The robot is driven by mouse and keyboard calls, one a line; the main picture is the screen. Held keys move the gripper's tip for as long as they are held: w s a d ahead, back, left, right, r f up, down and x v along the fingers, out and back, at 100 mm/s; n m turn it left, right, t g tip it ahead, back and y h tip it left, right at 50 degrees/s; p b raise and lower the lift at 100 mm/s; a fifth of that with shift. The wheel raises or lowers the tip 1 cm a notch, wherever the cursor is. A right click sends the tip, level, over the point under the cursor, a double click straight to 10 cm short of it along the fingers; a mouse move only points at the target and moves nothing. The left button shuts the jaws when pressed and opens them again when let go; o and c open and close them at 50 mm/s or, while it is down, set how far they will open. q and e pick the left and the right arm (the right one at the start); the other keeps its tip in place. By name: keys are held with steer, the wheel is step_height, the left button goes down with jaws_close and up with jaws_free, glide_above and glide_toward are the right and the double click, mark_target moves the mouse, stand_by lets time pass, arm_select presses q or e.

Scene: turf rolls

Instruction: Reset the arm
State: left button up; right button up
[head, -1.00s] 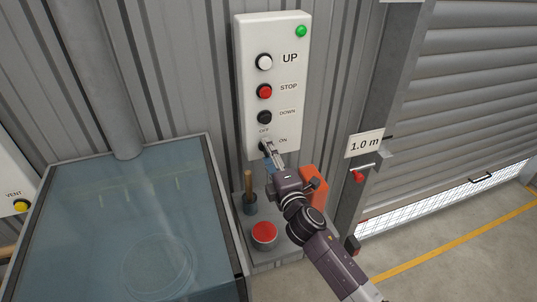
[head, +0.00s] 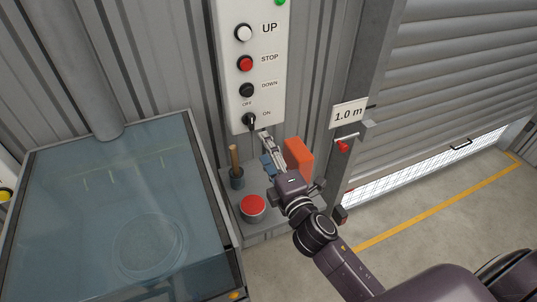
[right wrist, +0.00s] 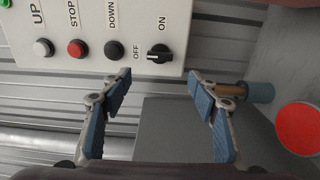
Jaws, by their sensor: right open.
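My right gripper (head: 265,150) is just below the rotary OFF/ON switch (head: 250,121) on the white control panel (head: 236,97). In the right wrist view its two blue-padded fingers (right wrist: 160,84) are spread apart with nothing between them. The black switch knob (right wrist: 158,54) stands apart from the fingers, with its pointer turned across between the OFF and ON labels. My left gripper is not in view.
The panel has white UP (head: 243,33), red STOP (head: 245,63) and black DOWN (head: 246,90) buttons. Below are a red mushroom button (head: 253,206), a wooden handle in a cup (head: 236,168) and an orange block (head: 299,155). A glass-topped cabinet (head: 110,215) stands left, a roller shutter (head: 460,85) right.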

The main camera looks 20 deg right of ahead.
steer(key=shift+s, duration=0.85)
